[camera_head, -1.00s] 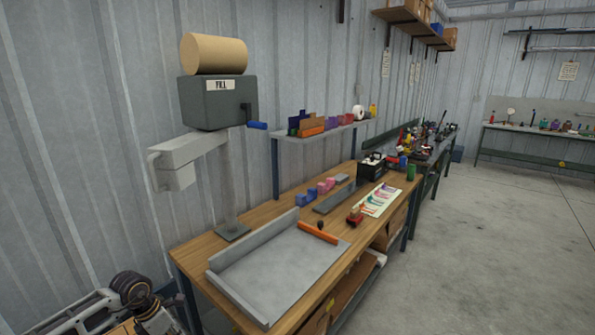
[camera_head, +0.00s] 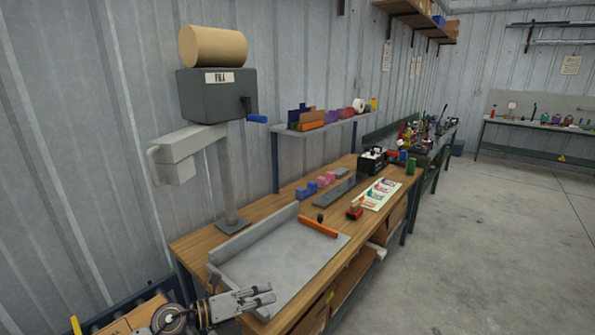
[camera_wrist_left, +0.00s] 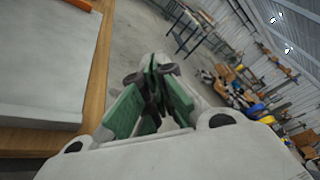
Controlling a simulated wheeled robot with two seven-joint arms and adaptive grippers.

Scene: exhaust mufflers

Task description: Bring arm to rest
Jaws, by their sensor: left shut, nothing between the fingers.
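My left gripper (camera_head: 270,293) is at the bottom of the head view, in front of the near left corner of the grey metal tray (camera_head: 290,262) on the wooden workbench. Its fingers point right and look close together, with nothing held between them. In the left wrist view the left gripper (camera_wrist_left: 152,70) also shows its green-sided fingers close together over the concrete floor, beside the bench edge (camera_wrist_left: 97,90). My right gripper is in neither view.
The bench holds an orange-handled bar (camera_head: 318,226), blue and pink blocks (camera_head: 312,187), a coloured sheet (camera_head: 380,194) and a black box (camera_head: 371,161). A grey filling machine (camera_head: 217,95) stands at the back left. Open floor (camera_head: 490,240) lies to the right.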

